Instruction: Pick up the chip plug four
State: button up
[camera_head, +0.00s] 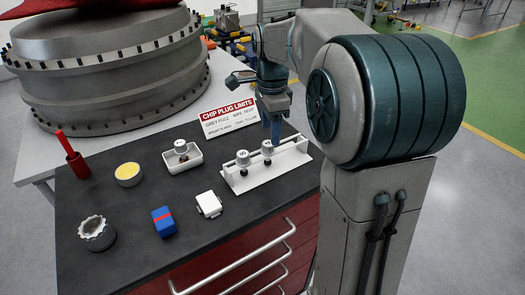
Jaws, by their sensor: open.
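Two silver chip plugs stand upright in a white rack (288,160) on the dark bench top. The left one (243,158) is clear of my gripper. The right one (267,148) is just below and left of my gripper's fingers. A third silver plug (181,147) stands in a small white tray (190,163) to the left. I see no numbers, so I cannot tell which plug is four. My gripper (273,139) points down over the rack, open. I cannot tell whether the fingers touch the right plug.
A "CHIP PLUG LIMITS" sign (228,117) stands behind the rack. A large engine casing (110,70) is behind.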

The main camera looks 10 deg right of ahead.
aim_at(268, 144)
jog(key=f, duration=0.5)
jog(key=shift+w+a+p, duration=0.2)
jog(key=shift+p, duration=0.15)
jog(key=c, duration=1.1)
jog(key=shift+r, duration=0.2)
